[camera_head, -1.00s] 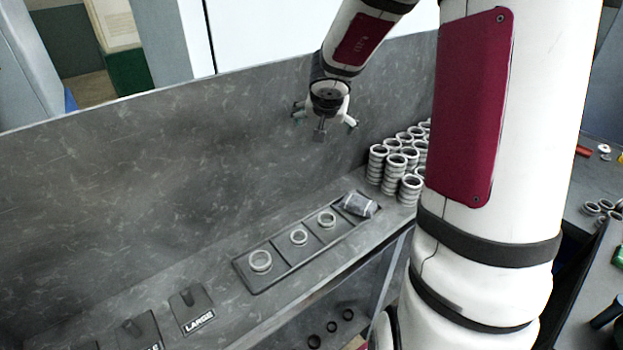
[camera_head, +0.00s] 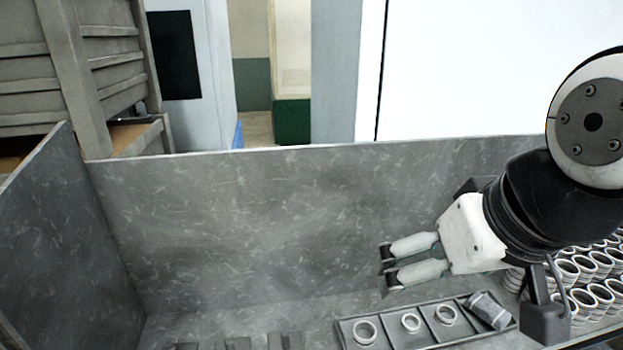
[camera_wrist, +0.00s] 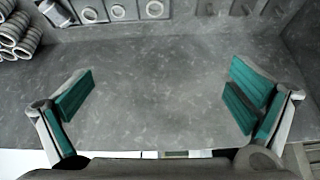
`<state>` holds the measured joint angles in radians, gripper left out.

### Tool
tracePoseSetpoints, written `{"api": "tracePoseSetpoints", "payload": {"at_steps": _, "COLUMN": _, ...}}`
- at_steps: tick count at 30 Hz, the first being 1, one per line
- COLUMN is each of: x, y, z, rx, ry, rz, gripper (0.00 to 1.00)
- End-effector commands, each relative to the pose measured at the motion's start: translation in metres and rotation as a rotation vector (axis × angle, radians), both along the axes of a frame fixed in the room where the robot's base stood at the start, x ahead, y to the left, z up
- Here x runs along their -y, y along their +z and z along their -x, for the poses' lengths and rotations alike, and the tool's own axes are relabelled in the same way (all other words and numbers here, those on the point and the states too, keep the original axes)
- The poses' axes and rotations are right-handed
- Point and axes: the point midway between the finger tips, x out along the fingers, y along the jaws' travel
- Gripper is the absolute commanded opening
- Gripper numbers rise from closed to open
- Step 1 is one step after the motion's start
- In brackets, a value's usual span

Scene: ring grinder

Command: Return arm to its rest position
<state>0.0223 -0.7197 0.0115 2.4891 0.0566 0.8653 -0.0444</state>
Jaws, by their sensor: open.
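My gripper (camera_head: 388,267) is at the right in the head view, above the tray and in front of the grey back panel. Its fingers point left. In the wrist view my gripper (camera_wrist: 165,98) shows its two green-padded fingers spread wide with nothing between them. My arm comes in from the right edge of the head view.
A dark tray (camera_head: 387,342) holds several rings and a grey cylindrical part (camera_head: 488,311) in its compartments. Stacked rings (camera_head: 590,270) stand at the right, behind and below my arm. A grey back panel (camera_head: 250,220) and side panel (camera_head: 85,230) bound the bench.

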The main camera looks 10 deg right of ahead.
Motion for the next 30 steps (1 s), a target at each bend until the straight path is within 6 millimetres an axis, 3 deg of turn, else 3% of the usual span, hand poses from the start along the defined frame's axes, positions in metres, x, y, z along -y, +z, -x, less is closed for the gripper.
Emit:
{"api": "tracePoseSetpoints", "payload": {"at_steps": 3, "x": 0.007, "y": -0.002, "z": 0.012, "rx": -0.015, "ry": -0.011, "rz": 0.023, "gripper": 1.00}}
{"api": "tracePoseSetpoints", "payload": {"at_steps": 12, "x": 0.008, "y": -0.003, "z": 0.012, "rx": -0.017, "ry": -0.015, "rz": 0.027, "gripper": 1.00}}
{"api": "tracePoseSetpoints", "payload": {"at_steps": 23, "x": 0.008, "y": -0.042, "z": -0.032, "rx": -0.017, "ry": -0.014, "rz": 0.026, "gripper": 1.00}}
{"api": "tracePoseSetpoints", "payload": {"at_steps": 30, "x": 0.008, "y": -0.042, "z": -0.033, "rx": -0.016, "ry": -0.014, "rz": 0.026, "gripper": 1.00}}
